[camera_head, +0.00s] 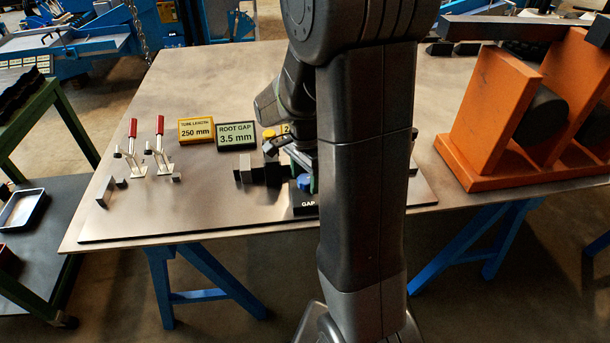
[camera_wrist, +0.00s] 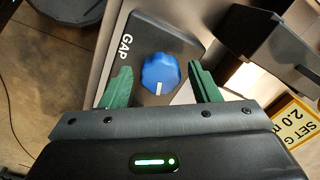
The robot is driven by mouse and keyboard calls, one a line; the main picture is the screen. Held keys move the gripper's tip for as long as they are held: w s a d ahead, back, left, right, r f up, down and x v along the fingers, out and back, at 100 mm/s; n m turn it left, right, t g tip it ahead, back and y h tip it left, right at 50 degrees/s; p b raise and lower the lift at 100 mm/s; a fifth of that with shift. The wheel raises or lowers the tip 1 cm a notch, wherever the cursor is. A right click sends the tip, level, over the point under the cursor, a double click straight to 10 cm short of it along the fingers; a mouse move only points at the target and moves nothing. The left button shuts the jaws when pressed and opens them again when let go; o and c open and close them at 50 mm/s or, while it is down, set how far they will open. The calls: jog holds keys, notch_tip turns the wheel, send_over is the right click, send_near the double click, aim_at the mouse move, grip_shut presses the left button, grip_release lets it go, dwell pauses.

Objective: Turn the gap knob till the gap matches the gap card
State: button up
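The blue gap knob (camera_wrist: 158,72) sits on a dark block labelled GAP (camera_wrist: 150,35); a white pointer mark on the knob faces my gripper. In the head view the knob (camera_head: 304,182) shows beside my arm. My gripper (camera_wrist: 160,68) is open, with one green finger on each side of the knob and a visible space between each finger and it. The green gap card (camera_head: 236,135) reads "ROOT GAP 3.5 mm" and stands on the table. A yellow card (camera_wrist: 298,121) at the right of the wrist view reads "SET G… 2.0 m…", partly cut off.
A yellow card (camera_head: 196,130) reads "TUBE LENGTH 250 mm". Two red-handled clamps (camera_head: 158,148) stand at the left of the table plate. Grey blocks (camera_head: 258,172) lie left of the knob. A large orange frame (camera_head: 490,110) stands at the right. My arm hides the table's middle.

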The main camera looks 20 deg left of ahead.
jog(key=c, duration=0.8)
jog(key=shift+o, duration=0.2)
jog(key=shift+n, duration=0.4)
jog(key=n, duration=0.3)
jog(key=shift+n+p, duration=0.35)
jog(key=shift+n, duration=0.05)
jog(key=n, duration=0.4)
jog(key=shift+n, duration=0.3)
jog(key=n+p, duration=0.1)
jog(key=n, duration=0.5)
jog(key=shift+w+d, duration=0.1)
jog(key=n, duration=0.6)
jog(key=shift+n, duration=0.3)
